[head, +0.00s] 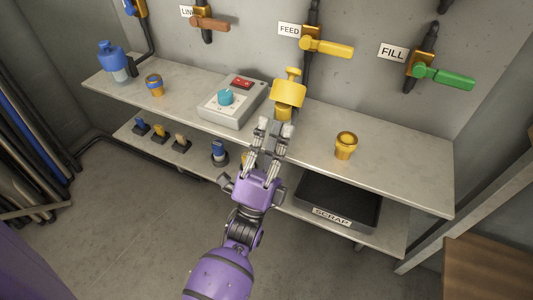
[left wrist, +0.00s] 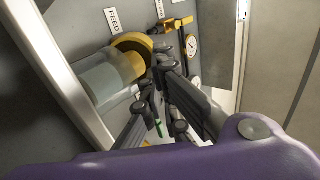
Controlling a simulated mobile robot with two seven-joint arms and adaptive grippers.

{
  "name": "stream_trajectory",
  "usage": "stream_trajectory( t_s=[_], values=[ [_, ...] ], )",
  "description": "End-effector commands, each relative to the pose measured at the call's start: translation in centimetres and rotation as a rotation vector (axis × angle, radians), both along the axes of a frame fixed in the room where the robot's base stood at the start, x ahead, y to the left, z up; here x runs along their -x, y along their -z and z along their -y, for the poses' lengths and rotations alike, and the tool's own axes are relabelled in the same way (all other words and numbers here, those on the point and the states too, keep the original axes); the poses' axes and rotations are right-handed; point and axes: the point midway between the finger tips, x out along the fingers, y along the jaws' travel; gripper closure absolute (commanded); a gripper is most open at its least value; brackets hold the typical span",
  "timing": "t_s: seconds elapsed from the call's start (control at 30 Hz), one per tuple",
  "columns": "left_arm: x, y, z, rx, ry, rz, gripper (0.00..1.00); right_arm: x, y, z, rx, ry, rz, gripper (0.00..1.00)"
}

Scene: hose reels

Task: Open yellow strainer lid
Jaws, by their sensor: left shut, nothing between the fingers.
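The yellow strainer (head: 288,93) stands at the shelf's wall side below the FEED sign, with a knob-like part on top. I cannot tell whether its lid is raised. My left gripper (head: 276,127) is shut and empty, its fingertips just in front of the strainer's lower part in the head view. In the left wrist view, the gripper (left wrist: 158,78) is beside a yellow ring-shaped part (left wrist: 133,45) on a pale cylinder. Contact cannot be made out. My right gripper is not in view.
A grey control box (head: 232,101) stands left of the strainer. A yellow-orange fitting (head: 346,145) stands to the right on the shelf (head: 400,170). The FEED valve handle (head: 327,47) juts out above. A black SCRAP tray (head: 372,215) sits below.

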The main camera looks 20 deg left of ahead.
Motion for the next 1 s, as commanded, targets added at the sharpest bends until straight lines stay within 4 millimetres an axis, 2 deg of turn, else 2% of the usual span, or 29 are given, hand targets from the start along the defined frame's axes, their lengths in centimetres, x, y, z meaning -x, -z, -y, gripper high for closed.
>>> stream_trajectory(
  t_s=[0.1,0.3,0.73,1.0],
  values=[
    [-1.1,-1.5,0.1,-0.001,0.001,0.003,1.0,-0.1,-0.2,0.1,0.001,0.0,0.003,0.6],
    [-2.1,-2.5,0.1,-0.001,0.0,0.0,1.0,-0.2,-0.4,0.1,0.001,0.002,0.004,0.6],
    [-2.2,-2.6,0.1,0.0,0.0,-0.004,1.0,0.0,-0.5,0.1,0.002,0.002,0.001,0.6],
    [-2.3,-3.3,0.1,0.0,0.0,-0.047,1.0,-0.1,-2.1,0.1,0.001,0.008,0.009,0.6]
  ],
)
